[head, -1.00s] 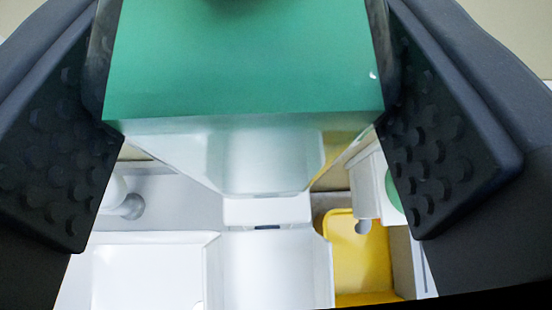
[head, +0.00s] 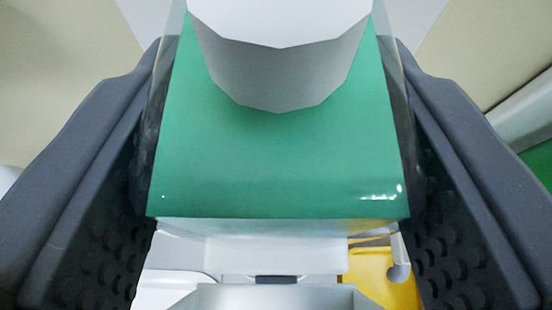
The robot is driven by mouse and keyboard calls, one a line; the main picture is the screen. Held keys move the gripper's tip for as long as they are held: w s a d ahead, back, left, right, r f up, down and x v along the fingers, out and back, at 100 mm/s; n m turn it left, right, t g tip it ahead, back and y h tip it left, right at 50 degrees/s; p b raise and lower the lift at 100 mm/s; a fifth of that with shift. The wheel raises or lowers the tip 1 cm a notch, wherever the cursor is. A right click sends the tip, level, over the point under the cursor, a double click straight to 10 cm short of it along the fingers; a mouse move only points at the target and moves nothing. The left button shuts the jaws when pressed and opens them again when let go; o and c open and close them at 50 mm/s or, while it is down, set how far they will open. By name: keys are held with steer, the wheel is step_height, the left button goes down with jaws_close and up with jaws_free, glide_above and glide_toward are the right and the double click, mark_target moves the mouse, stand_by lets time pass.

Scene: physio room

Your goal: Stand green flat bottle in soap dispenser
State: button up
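The green flat bottle (head: 280,150) fills the middle of the head view, seen from above, with its white cap (head: 280,60) at the top. My gripper (head: 278,200) has one dark padded finger on each side, against the bottle's sides, and is shut on it. The bottle's lower body is hidden under its green shoulder. The white soap dispenser (head: 275,296) shows only in part, below the bottle at the bottom edge. I cannot tell whether the bottle's base touches it.
A yellow tray or bin (head: 382,280) lies low at right of the dispenser. A white surface (head: 165,288) lies at left. A pale wall or floor area shows at both upper corners, with a green patch at far right.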

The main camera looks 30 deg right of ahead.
mark_target(273, 248)
steer(key=shift+f+b, duration=0.85)
steer(key=shift+f, duration=1)
steer(key=o, duration=1.1)
steer(key=shift+o, duration=0.2)
steer(key=shift+r, duration=0.1)
steer(key=shift+s+a+r, duration=0.1)
steer(key=shift+s+a, duration=0.15)
steer(key=shift+s, duration=0.2)
steer(key=v, duration=1.1)
